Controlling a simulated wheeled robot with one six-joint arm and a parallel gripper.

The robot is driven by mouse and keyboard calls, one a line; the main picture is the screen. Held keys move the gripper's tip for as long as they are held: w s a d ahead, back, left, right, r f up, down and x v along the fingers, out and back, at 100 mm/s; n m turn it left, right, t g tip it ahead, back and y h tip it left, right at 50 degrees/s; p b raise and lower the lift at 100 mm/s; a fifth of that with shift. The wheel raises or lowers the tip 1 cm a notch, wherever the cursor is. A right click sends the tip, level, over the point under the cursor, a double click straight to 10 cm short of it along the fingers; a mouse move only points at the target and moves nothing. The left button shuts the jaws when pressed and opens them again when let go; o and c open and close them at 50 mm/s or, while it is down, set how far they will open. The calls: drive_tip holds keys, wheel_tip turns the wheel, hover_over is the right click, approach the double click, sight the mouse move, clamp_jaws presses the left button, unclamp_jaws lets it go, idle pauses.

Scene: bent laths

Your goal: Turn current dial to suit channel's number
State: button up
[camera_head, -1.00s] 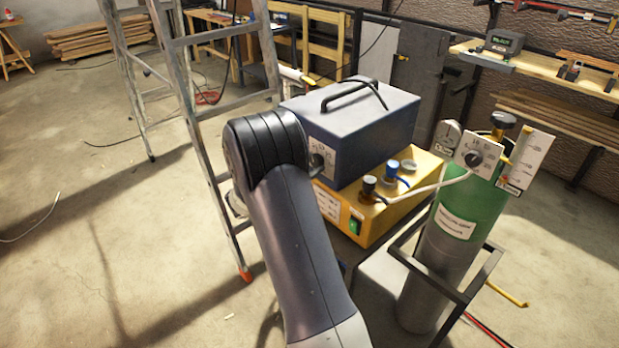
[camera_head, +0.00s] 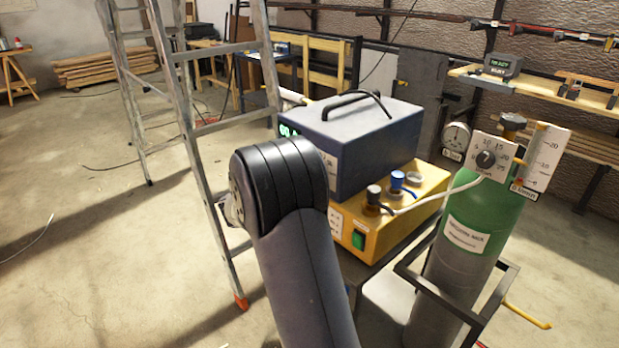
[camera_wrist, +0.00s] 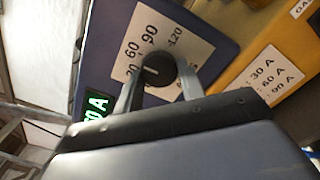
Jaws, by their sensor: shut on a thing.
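The current dial (camera_wrist: 155,69) is a black knob with a pale pointer mark, on a white scale plate (camera_wrist: 163,35) marked 60, 90 and 120 on a blue-grey box. My gripper (camera_wrist: 158,78) is shut on the dial, one finger on each side of it. A green readout (camera_wrist: 96,105) beside the plate ends in "0 A"; its first digit is partly hidden. In the head view the blue-grey box (camera_head: 362,125) stands on the yellow unit (camera_head: 425,185); my arm hides the dial and gripper.
A green-topped gas cylinder (camera_head: 480,215) with gauges stands in a frame at the right. A stepladder (camera_head: 185,105) stands close at the left of the boxes. A hose (camera_head: 440,192) runs from the yellow unit to the cylinder. The left floor is mostly open.

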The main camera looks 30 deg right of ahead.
drive_tip(key=o, duration=1)
drive_tip(key=shift+a, duration=0.1)
drive_tip(key=a, duration=0.3)
drive_tip(key=s+a, duration=0.1)
drive_tip(key=a, duration=0.6)
drive_tip(key=shift+s+a, duration=0.3)
drive_tip(key=shift+n, duration=0.3)
drive_tip(key=d, duration=0.3)
drive_tip(key=w+d, duration=0.1)
drive_tip(key=d, duration=0.3)
drive_tip(key=d+p, duration=0.1)
drive_tip(key=d, duration=0.2)
drive_tip(key=shift+w+d, duration=0.3)
drive_tip(key=shift+d, duration=0.1)
